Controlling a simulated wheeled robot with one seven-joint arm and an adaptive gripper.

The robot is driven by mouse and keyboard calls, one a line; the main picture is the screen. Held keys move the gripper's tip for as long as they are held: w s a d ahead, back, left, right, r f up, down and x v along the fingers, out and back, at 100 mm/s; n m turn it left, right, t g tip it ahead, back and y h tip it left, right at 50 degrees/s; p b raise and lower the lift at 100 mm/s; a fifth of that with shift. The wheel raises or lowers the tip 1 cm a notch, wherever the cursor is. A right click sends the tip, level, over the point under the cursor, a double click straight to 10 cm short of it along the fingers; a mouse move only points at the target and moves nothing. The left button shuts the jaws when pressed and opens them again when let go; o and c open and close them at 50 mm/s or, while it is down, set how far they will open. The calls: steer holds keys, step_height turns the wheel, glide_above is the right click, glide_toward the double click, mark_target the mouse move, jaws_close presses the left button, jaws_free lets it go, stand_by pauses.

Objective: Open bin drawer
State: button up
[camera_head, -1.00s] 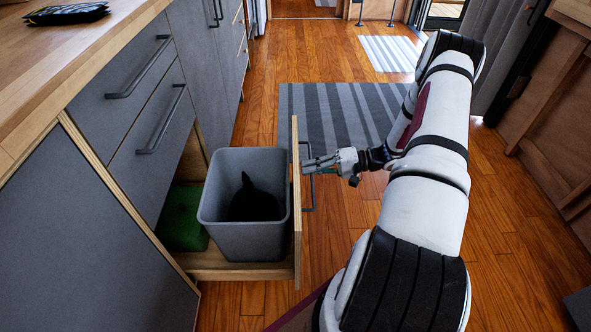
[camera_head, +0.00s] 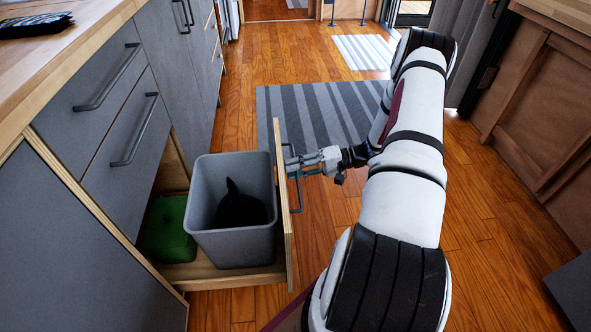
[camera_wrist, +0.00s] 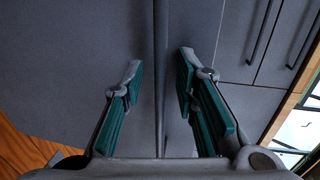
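The bin drawer (camera_head: 286,205) is pulled well out from the cabinet on the left, with its front panel edge toward me. A grey bin (camera_head: 235,245) stands in it with a dark bag or object inside. Its dark bar handle (camera_head: 297,195) is on the outer face. My gripper (camera_head: 292,165) is on the outer side of the front panel, close to the handle. In the wrist view my gripper (camera_wrist: 160,65) has its two teal-padded fingers spread with a gap between them. I cannot tell whether the fingers touch the handle.
A green container (camera_head: 167,230) sits behind the bin in the drawer. Closed drawers with bar handles (camera_head: 134,130) are above, under the wooden counter (camera_head: 60,65). A striped rug (camera_head: 325,115) lies on the wooden floor. Floor right of my arm is clear, up to a wooden cabinet (camera_head: 535,110).

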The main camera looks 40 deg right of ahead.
steer(key=v, duration=1.2)
steer(key=shift+a+r, duration=0.1)
